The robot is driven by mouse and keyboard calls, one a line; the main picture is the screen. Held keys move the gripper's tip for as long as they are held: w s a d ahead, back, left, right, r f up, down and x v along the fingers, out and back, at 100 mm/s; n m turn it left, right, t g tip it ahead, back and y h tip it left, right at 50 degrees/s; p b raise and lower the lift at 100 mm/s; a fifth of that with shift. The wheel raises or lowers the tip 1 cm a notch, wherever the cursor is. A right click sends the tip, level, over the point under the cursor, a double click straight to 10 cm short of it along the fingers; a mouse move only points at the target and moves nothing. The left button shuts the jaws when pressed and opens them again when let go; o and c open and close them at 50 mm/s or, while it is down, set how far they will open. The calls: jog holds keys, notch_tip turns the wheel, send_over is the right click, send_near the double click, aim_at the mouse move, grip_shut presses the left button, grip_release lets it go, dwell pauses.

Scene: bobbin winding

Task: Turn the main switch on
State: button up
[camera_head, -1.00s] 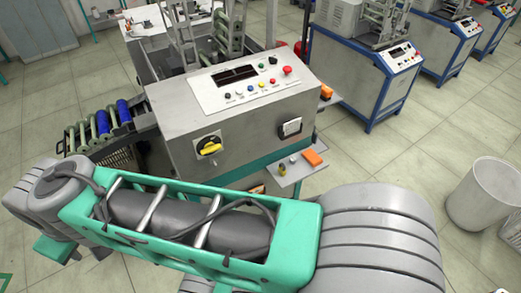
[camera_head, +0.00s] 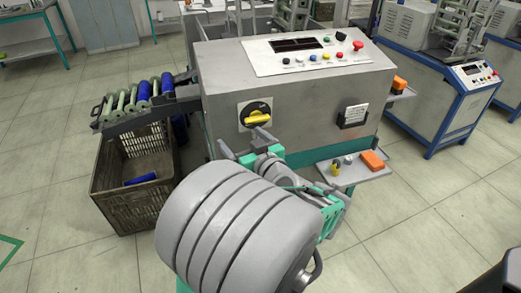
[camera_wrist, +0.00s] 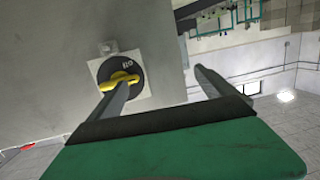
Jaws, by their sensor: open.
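The main switch (camera_head: 256,112) is a yellow rotary handle on a black round dial with a pale square plate, on the front face of the grey machine (camera_head: 300,105). In the head view the yellow handle lies roughly level. The switch also shows in the wrist view (camera_wrist: 122,78), upper left, with one finger overlapping its lower part. My gripper (camera_head: 244,145) is just below and in front of the switch, its fingers open and empty. In the wrist view my gripper (camera_wrist: 160,80) has the switch by its left finger, not centred between the fingers. I cannot tell whether finger and handle touch.
A control panel (camera_head: 307,52) with buttons and a red emergency stop tops the machine. A small shelf (camera_head: 352,172) with an orange block (camera_head: 373,160) juts out at right. A crate (camera_head: 135,185) stands at left under a bobbin rack (camera_head: 135,103).

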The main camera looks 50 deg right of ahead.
aim_at(259, 120)
jog(key=s+d+m+h, duration=0.2)
jog(key=s+d+h, duration=0.2)
jog(key=s+d, duration=0.1)
jog(key=x, duration=0.7)
jog(key=shift+w+a, duration=0.1)
jog(key=shift+c, duration=0.4)
jog(key=c, duration=1.3)
